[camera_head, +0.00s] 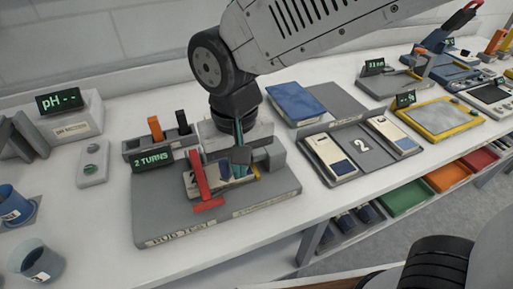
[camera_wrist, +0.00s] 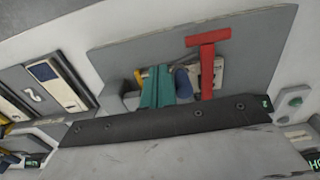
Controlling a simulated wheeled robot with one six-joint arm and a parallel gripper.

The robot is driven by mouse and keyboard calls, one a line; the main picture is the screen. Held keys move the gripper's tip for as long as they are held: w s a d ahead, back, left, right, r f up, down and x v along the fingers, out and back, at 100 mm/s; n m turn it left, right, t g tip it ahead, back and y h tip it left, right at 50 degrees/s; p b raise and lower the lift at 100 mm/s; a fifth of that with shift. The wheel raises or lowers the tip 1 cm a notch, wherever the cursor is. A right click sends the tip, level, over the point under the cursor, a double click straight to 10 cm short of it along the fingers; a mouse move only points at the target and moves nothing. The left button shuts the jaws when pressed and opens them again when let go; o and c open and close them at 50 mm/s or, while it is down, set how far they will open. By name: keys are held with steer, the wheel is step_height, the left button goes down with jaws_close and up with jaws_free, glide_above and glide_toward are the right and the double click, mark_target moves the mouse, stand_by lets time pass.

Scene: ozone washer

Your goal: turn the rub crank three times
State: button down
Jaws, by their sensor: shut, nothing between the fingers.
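The rub tester (camera_head: 270,200) is a grey plate labelled "RUB TEST" on the bench. Its display (camera_head: 153,162) reads "2 TURNS". The red crank (camera_head: 201,180) is a T-shaped bar standing at the front of the tester; it also shows in the wrist view (camera_wrist: 208,62). My gripper (camera_head: 240,155) points down over the tester's middle, just right of the crank. In the wrist view its teal fingers (camera_wrist: 158,88) are together and beside the red bar, apart from it. A blue rounded part (camera_wrist: 183,83) shows between the fingers and crank. The fingertips' contact with the tester is unclear.
A pH meter (camera_head: 70,115) and blue cups (camera_head: 35,260) stand at left. An orange-handled holder (camera_head: 155,128) is behind the tester. A tray marked 2 (camera_head: 362,145) with two sample cards and a blue pad (camera_head: 295,103) are at right.

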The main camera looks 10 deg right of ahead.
steer(key=shift+w+a, duration=0.25)
steer(key=shift+a, duration=0.95)
steer(key=shift+w+a, duration=0.65)
steer(key=shift+a, duration=0.35)
steer(key=shift+w, duration=0.1)
steer(key=shift+w+a, duration=0.75)
steer(key=shift+w, duration=0.15)
steer(key=shift+w, duration=0.1)
